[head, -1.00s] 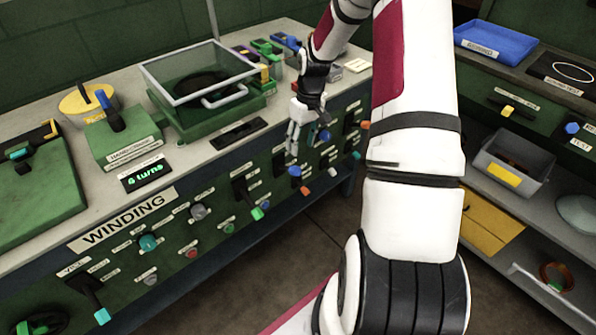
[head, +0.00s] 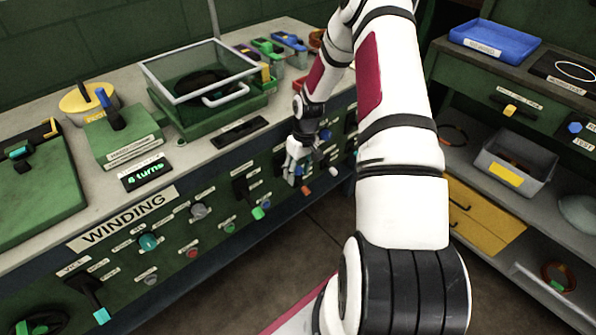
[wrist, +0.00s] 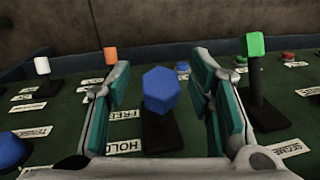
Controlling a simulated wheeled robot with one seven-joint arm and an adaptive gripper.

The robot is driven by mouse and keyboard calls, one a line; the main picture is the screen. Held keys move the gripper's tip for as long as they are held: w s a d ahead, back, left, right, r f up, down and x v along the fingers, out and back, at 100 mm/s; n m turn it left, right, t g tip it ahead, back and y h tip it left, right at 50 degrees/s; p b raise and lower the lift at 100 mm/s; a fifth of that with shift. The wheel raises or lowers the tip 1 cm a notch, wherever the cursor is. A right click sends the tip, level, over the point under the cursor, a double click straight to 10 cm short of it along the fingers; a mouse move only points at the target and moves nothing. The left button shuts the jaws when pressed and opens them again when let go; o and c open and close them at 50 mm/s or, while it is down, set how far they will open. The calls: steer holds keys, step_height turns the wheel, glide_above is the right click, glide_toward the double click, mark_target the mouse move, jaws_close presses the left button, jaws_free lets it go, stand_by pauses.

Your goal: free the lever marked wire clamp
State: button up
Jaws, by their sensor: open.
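A lever with a blue hexagonal knob (wrist: 161,90) on a dark stem stands between the fingers of my gripper (wrist: 162,84) in the wrist view. Labels reading FREE (wrist: 123,115) and HOLD (wrist: 125,146) sit just left of its stem. A wire clamp label cannot be read. My gripper is open, with one teal-padded finger on each side of the knob and visible gaps between. In the head view my gripper (head: 294,177) is at the panel front and largely hides this lever.
An orange-tipped lever (wrist: 111,56) stands left of the knob and a green-tipped lever (wrist: 255,45) right. Another blue knob (wrist: 10,150) is at lower left. In the head view the green WINDING panel (head: 150,245) holds several more levers and buttons; open floor lies before it.

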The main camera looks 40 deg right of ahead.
jaws_close()
steer(key=shift+s+f, duration=0.1)
step_height(320, 180, down, 10)
steer(key=n+t+b, duration=0.1)
steer(key=t+b, duration=0.1)
steer(key=t, duration=1)
steer(key=shift+w+y, duration=0.2)
steer(key=shift+y, duration=0.2)
steer(key=shift+d+f, duration=0.1)
